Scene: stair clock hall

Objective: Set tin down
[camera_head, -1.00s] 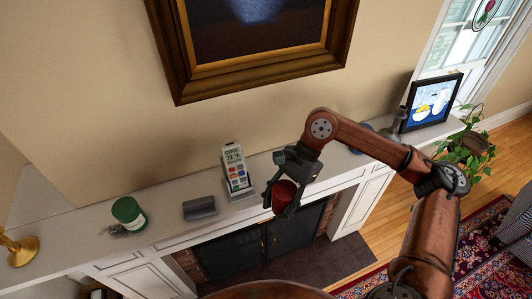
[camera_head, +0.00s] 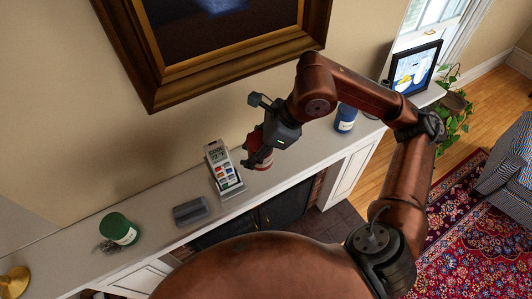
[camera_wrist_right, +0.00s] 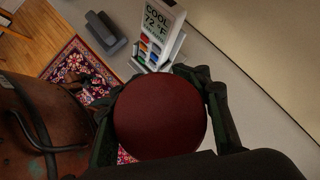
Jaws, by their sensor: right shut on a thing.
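A red tin (camera_head: 262,158) is held in my right gripper (camera_head: 259,152), over the mantel shelf (camera_head: 285,160) just right of the remote in its stand. In the right wrist view its round dark-red top (camera_wrist_right: 160,116) fills the middle, with a finger on each side. I cannot tell for sure whether its base touches the shelf. A green tin (camera_head: 119,229) stands on the shelf at the left. A blue tin (camera_head: 345,119) stands further right, behind my right arm. My left gripper is not in view.
The white remote in its stand (camera_head: 223,168) is close to the left of the red tin. A grey block-like item (camera_head: 191,211) lies left of that. A brass object (camera_head: 14,281) is at the far left. A framed picture (camera_head: 414,68) and plant (camera_head: 452,110) are at the right.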

